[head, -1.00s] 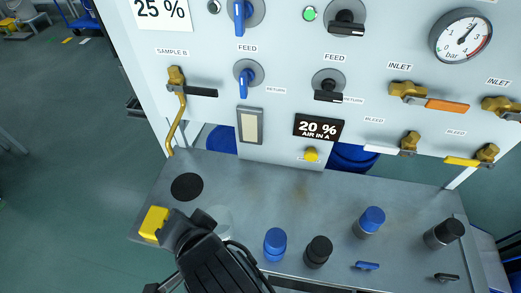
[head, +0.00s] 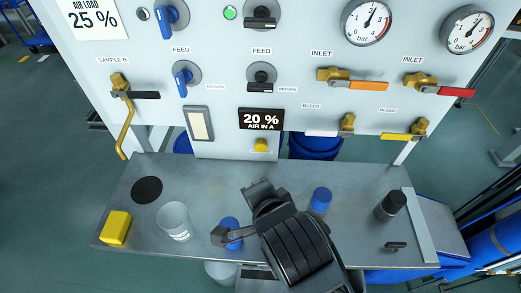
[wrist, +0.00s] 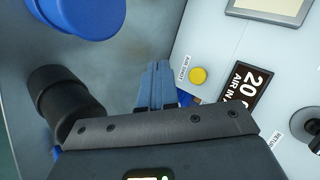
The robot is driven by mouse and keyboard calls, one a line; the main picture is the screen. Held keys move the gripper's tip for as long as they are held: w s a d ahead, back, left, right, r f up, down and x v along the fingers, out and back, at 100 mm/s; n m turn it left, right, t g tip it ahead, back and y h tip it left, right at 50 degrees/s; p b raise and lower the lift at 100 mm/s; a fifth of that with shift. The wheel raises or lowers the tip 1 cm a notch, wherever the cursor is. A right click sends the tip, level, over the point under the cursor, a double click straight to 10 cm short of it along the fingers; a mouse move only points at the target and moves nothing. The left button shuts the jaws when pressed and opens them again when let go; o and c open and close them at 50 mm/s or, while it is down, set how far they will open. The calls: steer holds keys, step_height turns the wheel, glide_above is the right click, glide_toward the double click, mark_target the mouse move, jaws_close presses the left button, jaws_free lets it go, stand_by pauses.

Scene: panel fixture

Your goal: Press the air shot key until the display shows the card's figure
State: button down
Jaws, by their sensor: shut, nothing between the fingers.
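The air shot key is a round yellow button (head: 261,146) low on the panel, just below the black display (head: 261,119). The display reads 20 % AIR IN A. The card (head: 93,15) at the upper left reads AIR LOAD 25 %. In the wrist view the yellow key (wrist: 198,75), labelled AIR SHOT, is right of my gripper's tips, with part of the display (wrist: 246,87) beyond it. My gripper (wrist: 155,66) is shut and empty, its blue fingers together and apart from the key in the picture. In the head view my arm hides most of the fingers.
On the bench (head: 180,180) stand a yellow block (head: 115,228), a clear beaker (head: 174,220), a blue-capped bottle (head: 320,199) and a black-capped bottle (head: 391,205). Valve handles and gauges (head: 367,20) line the panel. The bench strip below the key looks clear.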

mark_target(261, 145)
steer(key=shift+d+f, duration=0.15)
steer(key=shift+d, duration=0.15)
steer(key=w+b, duration=0.2)
steer(key=w, duration=0.5)
steer(key=shift+w+d, duration=0.1)
steer(key=shift+w, duration=0.75)
stand_by(1.6)
steer(key=shift+w, duration=0.4)
